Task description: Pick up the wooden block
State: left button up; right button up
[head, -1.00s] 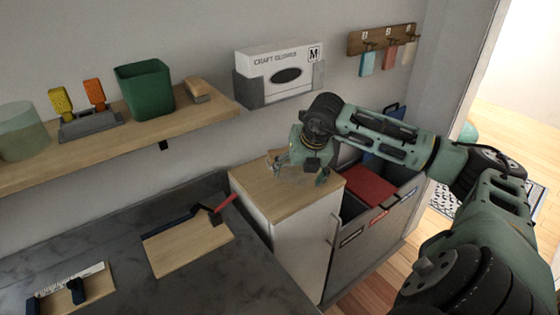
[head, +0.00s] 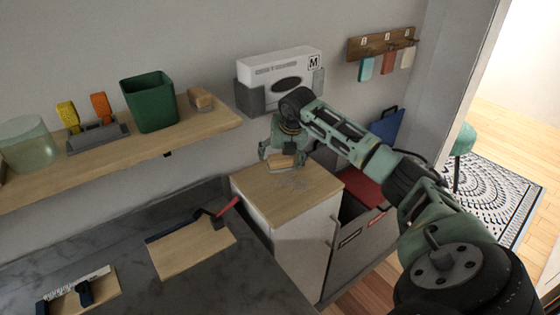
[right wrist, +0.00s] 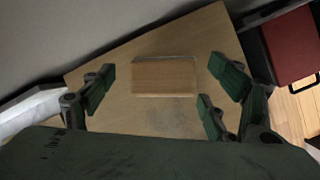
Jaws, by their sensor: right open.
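The wooden block (right wrist: 163,79) is a plain, light brown rectangular piece on the light wooden top of the white cabinet (head: 262,196). In the head view the block (head: 281,161) shows partly between the fingers of my right gripper (head: 284,155). In the right wrist view my right gripper (right wrist: 160,86) is open, with green fingers spread to the left and right of the block and visible gaps on both sides. My left gripper is in neither view.
A wall shelf (head: 110,152) above left carries a green bin (head: 148,100) and other items. A bin with red contents (head: 362,187) stands right of the cabinet. A dark counter (head: 205,281) lies at left.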

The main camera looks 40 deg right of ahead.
jog(key=shift+f, duration=0.3)
jog(key=shift+c, duration=0.4)
jog(key=shift+s, duration=0.1)
jog(key=c, duration=1.1)
jog(key=shift+d+r, duration=0.1)
